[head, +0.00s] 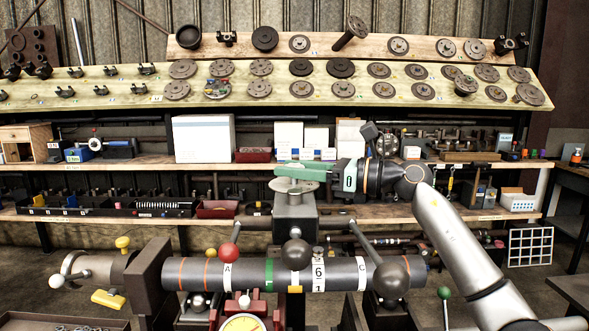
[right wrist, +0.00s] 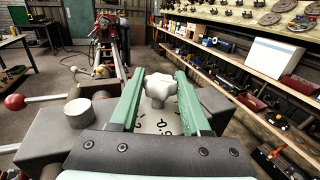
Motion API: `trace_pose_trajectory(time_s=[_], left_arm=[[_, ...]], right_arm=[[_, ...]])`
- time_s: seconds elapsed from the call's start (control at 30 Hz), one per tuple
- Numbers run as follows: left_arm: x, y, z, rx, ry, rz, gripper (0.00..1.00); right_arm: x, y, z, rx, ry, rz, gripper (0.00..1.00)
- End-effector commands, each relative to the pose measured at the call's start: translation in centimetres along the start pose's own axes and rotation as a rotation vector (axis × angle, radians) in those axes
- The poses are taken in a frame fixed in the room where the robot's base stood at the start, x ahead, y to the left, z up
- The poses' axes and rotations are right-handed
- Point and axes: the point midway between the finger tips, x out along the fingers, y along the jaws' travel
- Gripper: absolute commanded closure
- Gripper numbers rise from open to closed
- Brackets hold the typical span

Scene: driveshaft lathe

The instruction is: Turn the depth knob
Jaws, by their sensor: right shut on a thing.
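The depth knob (right wrist: 160,88) is a pale, star-shaped knob, seen in the right wrist view. It sits upright over a light dial plate (right wrist: 150,124) with dark numbers, partly hidden by my gripper. My right gripper (head: 298,173) comes in from the right in the head view, with green fingers over the top of the dark tool post (head: 295,208). In the right wrist view its fingers (right wrist: 157,92) stand on both sides of the knob, shut on it. In the head view the fingers mostly hide the knob. My left gripper is not in view.
A thick grey shaft (head: 335,273) with lettered bands lies across the lathe below the post. Levers with a red ball (head: 229,250) and a dark ball (head: 391,280) stand near it. A chuck (head: 150,281) is at left. Shelves with discs and boxes stand behind.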

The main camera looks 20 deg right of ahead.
Motion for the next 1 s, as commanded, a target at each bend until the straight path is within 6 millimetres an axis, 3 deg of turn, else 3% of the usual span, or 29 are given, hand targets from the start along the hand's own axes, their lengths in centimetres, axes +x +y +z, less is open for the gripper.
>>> trace_pose_trajectory(time_s=[0.27,0.47,1.0], left_arm=[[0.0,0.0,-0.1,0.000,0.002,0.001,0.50],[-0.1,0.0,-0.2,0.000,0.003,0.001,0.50],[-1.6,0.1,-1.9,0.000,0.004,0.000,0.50]], right_arm=[[0.0,0.0,0.0,0.000,0.000,0.000,1.00],[0.0,0.0,0.0,0.001,0.004,-0.014,1.00],[-0.1,-0.1,0.0,-0.001,0.003,-0.248,1.00]])
